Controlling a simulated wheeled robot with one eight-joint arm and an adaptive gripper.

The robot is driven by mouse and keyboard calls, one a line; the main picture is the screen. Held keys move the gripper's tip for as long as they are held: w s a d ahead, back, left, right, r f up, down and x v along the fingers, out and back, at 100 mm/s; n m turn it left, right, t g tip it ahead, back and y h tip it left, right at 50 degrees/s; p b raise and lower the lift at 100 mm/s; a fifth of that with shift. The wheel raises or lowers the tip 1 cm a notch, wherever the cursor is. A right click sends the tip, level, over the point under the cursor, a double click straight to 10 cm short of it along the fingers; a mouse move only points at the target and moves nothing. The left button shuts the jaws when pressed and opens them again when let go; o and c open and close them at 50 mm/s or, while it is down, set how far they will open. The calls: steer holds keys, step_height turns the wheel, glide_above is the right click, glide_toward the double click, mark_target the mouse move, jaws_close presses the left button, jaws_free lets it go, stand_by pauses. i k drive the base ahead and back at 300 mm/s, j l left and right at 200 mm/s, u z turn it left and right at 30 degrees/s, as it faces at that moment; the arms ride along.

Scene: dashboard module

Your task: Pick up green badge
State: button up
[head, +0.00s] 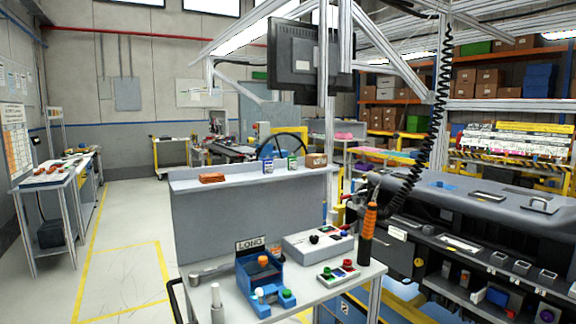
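A small upright green-and-white item (293,162), which looks like the green badge, stands on the grey ledge (222,181) in the middle of the head view. A similar blue-and-white item (268,167) stands to its left. A brown box (316,160) stands to its right. The green item is small in the view, and no print on it can be read. My gripper is not in view.
A red-brown block (212,178) lies on the ledge's left part. In front, a white-topped table (330,300) holds a blue bin (260,283), a grey button box (318,243) and a smaller button panel (339,273). An orange-handled tool (369,222) hangs from a coiled cable. The left floor is clear.

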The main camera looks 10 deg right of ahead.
mark_target(292, 160)
steer(key=i+l+u, duration=0.15)
steer(key=i, duration=0.25)
steer(key=i+l+u, duration=0.15)
steer(key=i, duration=0.25)
steer(key=i+l+u, duration=0.15)
steer(key=i, duration=0.25)
